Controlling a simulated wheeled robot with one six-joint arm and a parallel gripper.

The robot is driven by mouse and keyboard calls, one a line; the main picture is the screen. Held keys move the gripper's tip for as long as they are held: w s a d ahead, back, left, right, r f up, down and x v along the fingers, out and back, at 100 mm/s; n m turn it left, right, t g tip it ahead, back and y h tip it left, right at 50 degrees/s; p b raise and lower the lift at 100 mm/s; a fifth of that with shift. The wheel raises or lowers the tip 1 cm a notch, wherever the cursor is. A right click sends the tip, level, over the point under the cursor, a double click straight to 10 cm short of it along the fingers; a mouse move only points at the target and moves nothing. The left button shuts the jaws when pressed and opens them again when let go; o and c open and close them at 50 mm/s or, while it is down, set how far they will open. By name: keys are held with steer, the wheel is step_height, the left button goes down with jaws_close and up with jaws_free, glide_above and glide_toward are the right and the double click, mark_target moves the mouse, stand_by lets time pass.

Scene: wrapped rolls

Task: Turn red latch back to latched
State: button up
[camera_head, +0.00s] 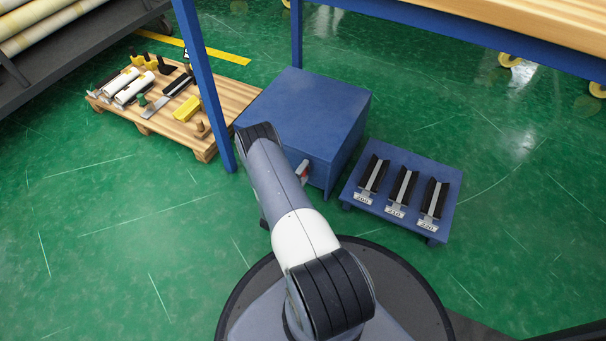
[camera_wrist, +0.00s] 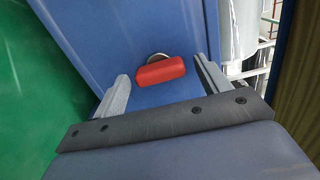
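The red latch (camera_wrist: 160,72) shows in the wrist view as a short red bar on the blue box's face, with a pale curved metal piece just behind it.
A wooden pallet (camera_head: 178,128) with mixed parts lies left of the box. A low blue stand (camera_head: 395,225) with three labelled dark holders is to the right. A blue table leg (camera_head: 205,85) stands close to the box's left. Green floor in front is clear.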

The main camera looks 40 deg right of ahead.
steer(key=shift+a, duration=0.1)
steer(key=p+v, duration=0.3)
steer(key=v, duration=0.7)
steer(key=shift+s+a+p, duration=0.2)
steer(key=shift+a+p, duration=0.05)
steer(key=shift+p, duration=0.05)
steer(key=b+x, duration=0.3)
steer(key=x, duration=0.7)
steer(key=shift+w+d+b, duration=0.1)
steer(key=shift+d+b, duration=0.1)
steer(key=shift+b, duration=0.1)
steer(key=shift+w+d, duration=0.1)
steer(key=shift+d, duration=0.1)
steer(key=shift+a, duration=0.15)
